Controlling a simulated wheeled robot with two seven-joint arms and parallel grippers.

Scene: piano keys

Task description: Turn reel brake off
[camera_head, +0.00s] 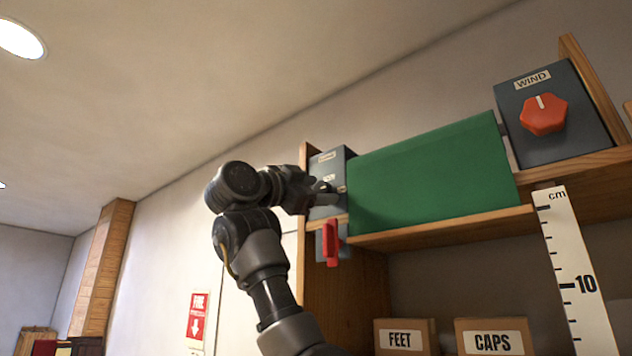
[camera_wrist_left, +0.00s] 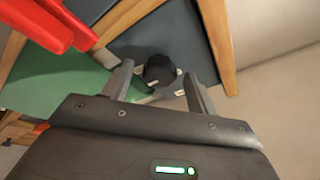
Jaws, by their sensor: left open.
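A dark box (camera_head: 326,164) with small labels, too small to read, stands at the left end of the shelf. In the left wrist view a round black knob (camera_wrist_left: 158,70) with a pale pointer mark sits on the dark panel (camera_wrist_left: 193,48). My left gripper (camera_head: 330,194) is at the front of this box and hides part of it. In the left wrist view the fingers of my left gripper (camera_wrist_left: 158,80) are open, one on each side of the knob. I cannot tell whether they touch it. Which control is the reel brake is not readable.
A red handle (camera_head: 331,243) hangs just below the box, also at upper left in the left wrist view (camera_wrist_left: 38,22). A green block (camera_head: 435,180) fills the shelf middle. A WIND box with red knob (camera_head: 543,115) stands right. Boxes FEET (camera_head: 400,338) and CAPS (camera_head: 492,340) sit below.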

